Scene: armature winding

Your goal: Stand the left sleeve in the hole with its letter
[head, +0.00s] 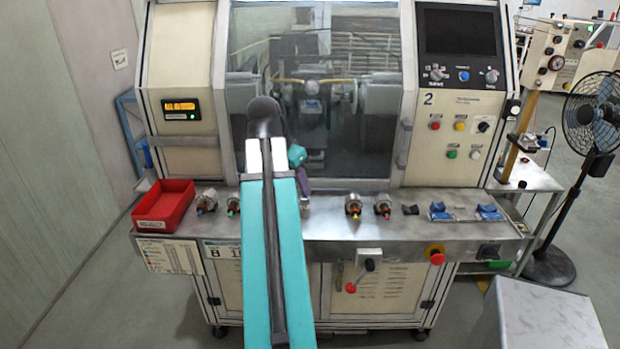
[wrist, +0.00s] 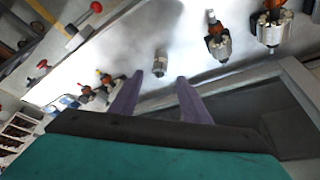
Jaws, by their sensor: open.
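A small grey metal cylinder (wrist: 160,63) stands on the machine's shelf in the wrist view; it may be a sleeve, and I can make out no letter on it. In the head view it shows only in part (head: 305,206), just right of my arm. My gripper (wrist: 158,88) is open, its two purple fingers apart with nothing between them. In the wrist view the cylinder appears just beyond the fingertips. In the head view my arm hides most of the gripper (head: 303,179). I cannot make out a lettered hole in either view.
Armatures stand on the shelf (head: 330,229) on both sides, including one at left (head: 207,201) and one at right (head: 353,206). A red bin (head: 165,204) is at the left end; blue blocks (head: 488,212) are at the right. The machine's window (head: 350,60) rises behind.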

